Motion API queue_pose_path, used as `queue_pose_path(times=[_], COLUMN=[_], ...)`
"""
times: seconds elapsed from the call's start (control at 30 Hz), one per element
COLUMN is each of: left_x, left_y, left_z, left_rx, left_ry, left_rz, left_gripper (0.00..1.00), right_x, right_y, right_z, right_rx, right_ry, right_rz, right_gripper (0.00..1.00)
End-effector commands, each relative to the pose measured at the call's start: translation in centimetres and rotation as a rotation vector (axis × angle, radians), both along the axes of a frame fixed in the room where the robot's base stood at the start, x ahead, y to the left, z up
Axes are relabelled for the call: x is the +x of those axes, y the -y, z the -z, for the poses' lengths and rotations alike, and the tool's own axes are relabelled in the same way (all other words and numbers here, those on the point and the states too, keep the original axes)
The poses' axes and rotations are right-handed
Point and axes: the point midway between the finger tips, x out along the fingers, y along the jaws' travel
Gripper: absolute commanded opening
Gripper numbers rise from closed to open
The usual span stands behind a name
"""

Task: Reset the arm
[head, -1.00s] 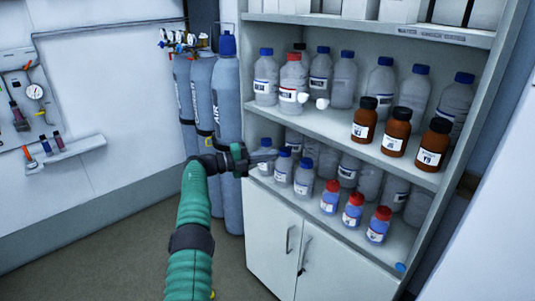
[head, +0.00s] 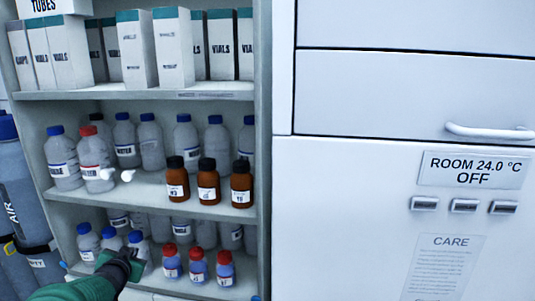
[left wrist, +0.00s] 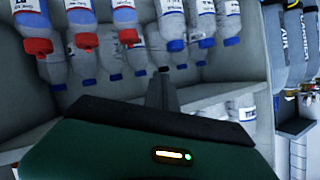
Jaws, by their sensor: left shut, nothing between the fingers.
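My left arm (head: 88,288) is green and comes in at the bottom left of the head view. My left gripper (head: 135,262) is black and dark grey, shut and empty, at the lower shelf's front by the blue-capped bottles (head: 111,240). In the left wrist view the shut gripper (left wrist: 163,80) points toward the shelf bottles, which appear upside down. Red-capped bottles (left wrist: 40,42) show at its left there. My right gripper is in neither view.
The shelf unit (head: 262,150) holds white vial boxes (head: 173,48), brown bottles (head: 207,180) and red-capped bottles (head: 197,266). Gas cylinders (head: 20,180) stand left. A large white cabinet (head: 350,210) with a handle (head: 490,131) fills the right.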

Motion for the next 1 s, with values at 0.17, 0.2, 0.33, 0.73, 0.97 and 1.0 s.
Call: queue_pose_path(times=[0.17, 0.2, 0.33, 0.73, 0.97, 1.0], left_x=[-9.6, -12.1, -21.2, -31.8, -31.8, -31.8], left_y=[11.0, 13.2, 19.3, 24.1, 24.1, 24.1], left_z=[7.3, 8.7, 12.6, 15.6, 15.6, 15.6], left_rx=[-0.232, -0.269, -0.365, -0.431, -0.431, -0.431], left_ry=[-0.313, -0.384, -0.612, -0.86, -0.86, -0.86], left_rz=[-0.025, -0.027, -0.033, -0.046, -0.046, -0.046], left_gripper=[0.0, 0.0, 0.0, 0.0, 0.0, 0.0], right_x=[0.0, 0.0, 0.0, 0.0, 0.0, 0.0], right_y=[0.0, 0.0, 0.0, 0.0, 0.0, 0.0], right_z=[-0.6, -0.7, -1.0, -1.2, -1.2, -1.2], right_rx=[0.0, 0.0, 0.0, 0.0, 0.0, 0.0], right_ry=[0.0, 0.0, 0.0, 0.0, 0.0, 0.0], right_rz=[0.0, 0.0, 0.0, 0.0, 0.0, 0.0], right_gripper=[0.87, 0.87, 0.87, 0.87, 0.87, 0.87])
